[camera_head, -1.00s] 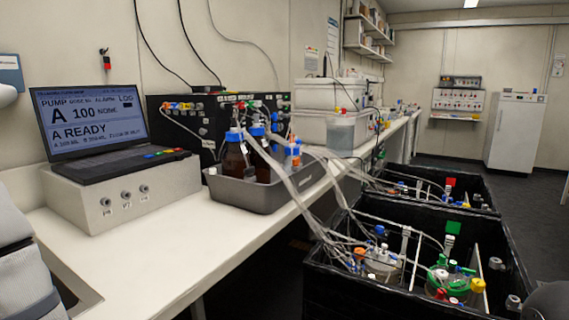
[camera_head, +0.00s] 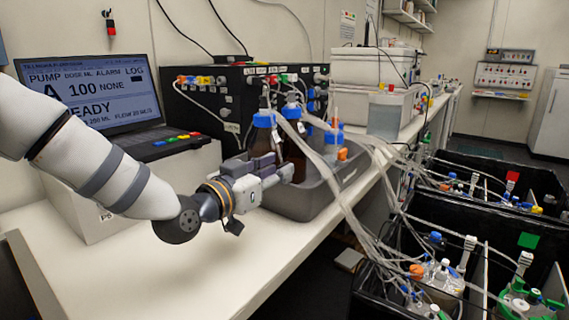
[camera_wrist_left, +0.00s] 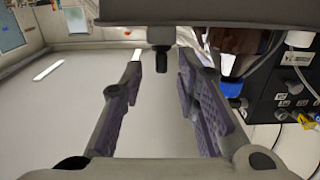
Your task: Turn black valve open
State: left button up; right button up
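I cannot pick out a black valve with certainty. The black valve box (camera_head: 225,110) stands at the back of the bench with coloured knobs along its top; part of it, with pale labels, shows at the right of the left wrist view (camera_wrist_left: 291,84). My left gripper (camera_head: 282,168) is over the bench, in front of this box and at the left side of the bottle tray. In the left wrist view its two fingers (camera_wrist_left: 160,80) are spread apart with nothing between them but the pale bench top beyond. My right gripper is not in view.
A grey tray (camera_head: 305,203) holds brown bottles (camera_head: 296,155) with blue caps, close to my left gripper. A pump display (camera_head: 90,97) stands at left. Loose tubes (camera_head: 350,200) run to black bins (camera_head: 455,225) of vessels at right. The front bench top (camera_head: 190,270) is clear.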

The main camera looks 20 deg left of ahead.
aim_at(284, 164)
pick_arm(q)
jog(key=shift+x, duration=1.8)
grip_shut()
